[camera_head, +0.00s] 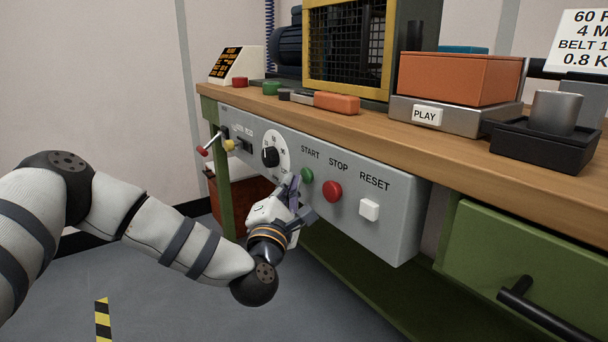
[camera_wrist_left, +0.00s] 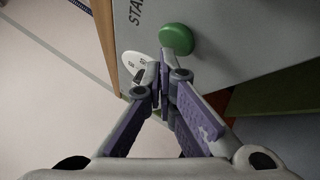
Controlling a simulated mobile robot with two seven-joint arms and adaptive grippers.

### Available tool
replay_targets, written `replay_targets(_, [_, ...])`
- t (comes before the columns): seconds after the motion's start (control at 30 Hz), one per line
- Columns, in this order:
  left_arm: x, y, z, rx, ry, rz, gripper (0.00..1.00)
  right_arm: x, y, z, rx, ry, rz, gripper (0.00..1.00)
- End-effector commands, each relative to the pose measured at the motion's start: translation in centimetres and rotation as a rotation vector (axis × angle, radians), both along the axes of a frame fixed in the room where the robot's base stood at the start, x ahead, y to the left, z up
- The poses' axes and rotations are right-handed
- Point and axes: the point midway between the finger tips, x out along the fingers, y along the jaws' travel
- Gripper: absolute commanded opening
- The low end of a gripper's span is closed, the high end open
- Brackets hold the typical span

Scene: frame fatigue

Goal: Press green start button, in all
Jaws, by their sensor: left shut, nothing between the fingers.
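The green start button (camera_head: 307,175) is on the front of a grey control panel (camera_head: 400,238), under the word START. It also shows in the left wrist view (camera_wrist_left: 177,39), just beyond the fingertips. My left gripper (camera_head: 294,183) is shut and empty, just left of the button in the head view. In the left wrist view its purple-padded fingers (camera_wrist_left: 164,88) meet below the button, with a visible offset from it. I cannot tell the exact gap in depth. My right gripper is not in view.
A red STOP button (camera_head: 332,191) and a white RESET button (camera_head: 369,209) sit right of the start button. A dial (camera_head: 271,156) is to its left. The wooden bench top (camera_head: 380,122) overhangs the panel. A green drawer (camera_head: 530,262) is at right.

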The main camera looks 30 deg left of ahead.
Motion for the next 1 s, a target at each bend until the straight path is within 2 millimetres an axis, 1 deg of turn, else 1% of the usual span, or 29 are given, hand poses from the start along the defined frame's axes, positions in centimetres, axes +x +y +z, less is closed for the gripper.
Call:
replay_targets(0.1, [-0.6, 0.2, 0.2, 0.000, 0.000, -0.001, 0.00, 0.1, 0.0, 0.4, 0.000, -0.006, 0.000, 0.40])
replay_targets(0.4, [-0.8, 0.3, 0.0, 0.001, 0.000, 0.000, 0.00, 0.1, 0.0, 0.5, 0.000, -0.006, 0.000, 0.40])
replay_targets(0.57, [-2.2, 0.9, 0.4, 0.001, -0.001, 0.001, 0.00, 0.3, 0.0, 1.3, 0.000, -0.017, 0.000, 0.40])
replay_targets(0.8, [-4.4, 1.9, 0.3, 0.000, 0.000, 0.001, 0.00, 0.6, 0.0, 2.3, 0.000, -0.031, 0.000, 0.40])
replay_targets(1.0, [-5.3, 2.2, 0.1, 0.001, 0.000, 0.002, 0.00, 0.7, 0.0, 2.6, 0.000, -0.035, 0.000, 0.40])
